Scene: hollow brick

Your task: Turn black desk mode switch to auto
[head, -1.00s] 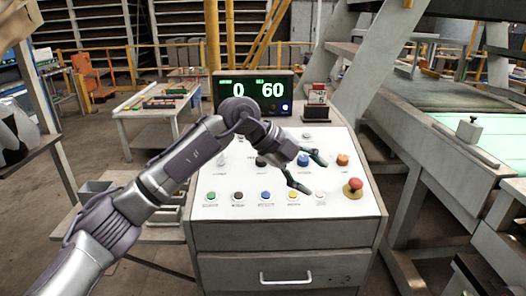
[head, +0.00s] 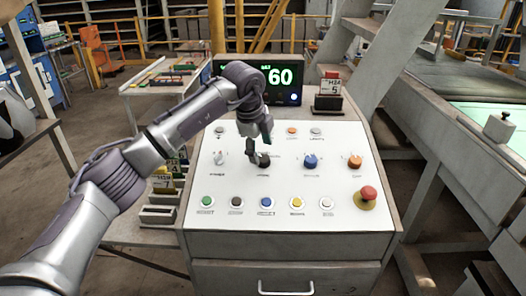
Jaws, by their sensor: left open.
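The black desk mode switch (head: 264,160) is in the head view, in the middle row of the white sloped control panel (head: 228,180). It is mostly hidden by my left gripper, so I cannot tell which way it points. My left gripper (head: 259,147) comes down over the switch from above, with its fingers open. I cannot tell whether the fingers touch it. My right gripper is not in view.
A white knob (head: 219,158) is left of the black switch; a blue knob (head: 310,161) and an orange knob (head: 354,162) are to its right. A red mushroom button (head: 367,194) is at the panel's right edge. Several push buttons line the front.

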